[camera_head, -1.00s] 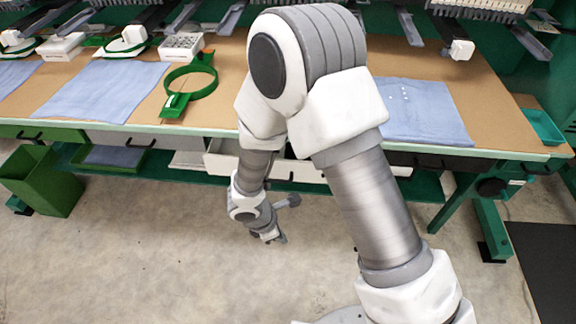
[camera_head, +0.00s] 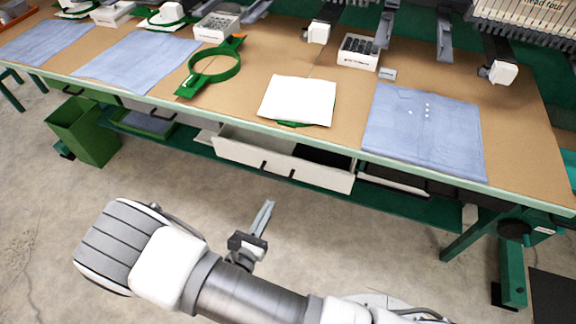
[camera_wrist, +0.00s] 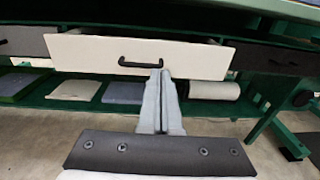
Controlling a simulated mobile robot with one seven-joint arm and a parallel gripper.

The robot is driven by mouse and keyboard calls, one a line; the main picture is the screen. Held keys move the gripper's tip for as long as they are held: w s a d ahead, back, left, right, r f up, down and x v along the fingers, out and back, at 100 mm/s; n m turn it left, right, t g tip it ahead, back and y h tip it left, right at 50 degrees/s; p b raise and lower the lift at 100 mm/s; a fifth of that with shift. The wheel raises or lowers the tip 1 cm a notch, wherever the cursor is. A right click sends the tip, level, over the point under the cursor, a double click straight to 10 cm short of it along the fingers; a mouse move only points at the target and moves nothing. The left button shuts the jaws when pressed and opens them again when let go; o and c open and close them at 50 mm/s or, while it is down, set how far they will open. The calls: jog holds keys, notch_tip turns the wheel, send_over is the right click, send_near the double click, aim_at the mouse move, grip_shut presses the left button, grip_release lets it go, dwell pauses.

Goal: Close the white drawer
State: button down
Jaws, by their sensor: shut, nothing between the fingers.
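The white drawer (camera_head: 235,153) sits under the long table and is pulled out, with its inside partly visible from above. In the wrist view, its front panel (camera_wrist: 90,52) faces me and carries a black handle (camera_wrist: 140,63). My gripper (camera_head: 268,204) is in front of the drawer, low over the floor, and apart from it in the head view. The gripper's fingers (camera_wrist: 161,73) are shut and empty. In the wrist view the fingertips appear just below and right of the handle; I cannot tell the exact distance.
The table (camera_head: 245,114) holds blue cloths, a green hoop (camera_head: 214,67) and a white sheet (camera_head: 298,100). A lower green shelf (camera_wrist: 285,88) runs beneath the drawer. A green bin (camera_head: 85,130) stands at the left. The floor before the drawer is clear.

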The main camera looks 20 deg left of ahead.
jog(key=b, duration=0.2)
send_near(288, 160)
jog(key=shift+y, duration=0.3)
jog(key=w, duration=0.6)
jog(key=shift+w+d+f, duration=0.1)
jog(key=shift+w+d, duration=0.25)
jog(key=shift+w, duration=0.05)
jog(key=w, duration=0.6)
jog(key=w+b, duration=0.1)
jog(key=w, duration=0.2)
jog(key=shift+w+d+f, duration=0.1)
jog(key=shift+w+d, duration=0.1)
jog(key=shift+d, duration=0.2)
jog(key=shift+w+r, duration=0.2)
jog(key=shift+r, duration=0.1)
